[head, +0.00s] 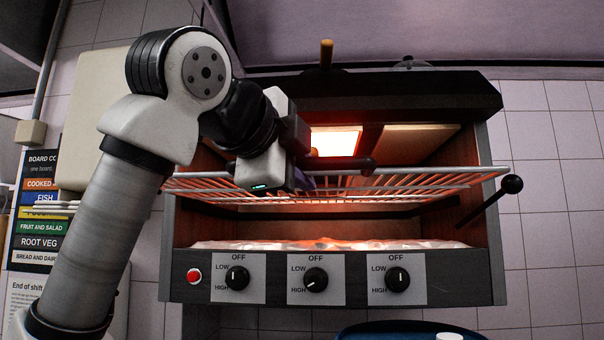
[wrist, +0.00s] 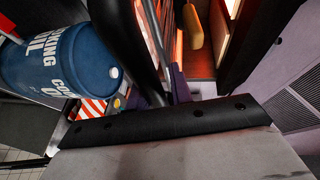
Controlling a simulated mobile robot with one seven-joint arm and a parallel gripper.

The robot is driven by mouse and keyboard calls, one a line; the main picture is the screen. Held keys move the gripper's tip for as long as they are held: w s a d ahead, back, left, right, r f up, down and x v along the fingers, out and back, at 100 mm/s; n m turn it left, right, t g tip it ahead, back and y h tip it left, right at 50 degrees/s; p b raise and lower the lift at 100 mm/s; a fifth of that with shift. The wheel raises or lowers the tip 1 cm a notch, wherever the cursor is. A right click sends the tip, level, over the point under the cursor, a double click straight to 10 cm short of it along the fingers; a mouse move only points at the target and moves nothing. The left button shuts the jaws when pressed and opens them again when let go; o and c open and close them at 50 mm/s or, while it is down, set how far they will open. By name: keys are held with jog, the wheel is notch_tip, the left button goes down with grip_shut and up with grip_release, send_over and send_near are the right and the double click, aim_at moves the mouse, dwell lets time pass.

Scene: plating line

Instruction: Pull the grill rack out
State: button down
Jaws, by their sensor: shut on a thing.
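The grill rack (head: 430,180) is a pale wire rack lying roughly level in the upper part of the open-fronted grill (head: 440,292). Its front corners overlap the front edges of the grill's side walls, so its front part stands out of the opening. My gripper (head: 308,181) is at the front of the rack, left of its middle, and is shut on it. My wrist hides part of the front rail and the exact grip. In the wrist view, the purple fingers (wrist: 160,88) show only partly behind the dark wrist housing, with rack wires (wrist: 153,28) beyond.
A glowing element (head: 336,141) lights the grill. Three knobs (head: 316,280) and a red button (head: 194,275) line its front. A black-ended lever (head: 512,184) juts out at right. A blue oil drum (wrist: 62,62) shows in the wrist view. A board sign (head: 42,205) hangs at left.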

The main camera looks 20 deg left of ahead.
jog(key=shift+f, duration=0.25)
jog(key=c, duration=1.5)
grip_release()
jog(key=shift+o, duration=0.7)
jog(key=shift+w, duration=0.15)
jog(key=shift+r, duration=0.1)
jog(key=shift+a, duration=0.15)
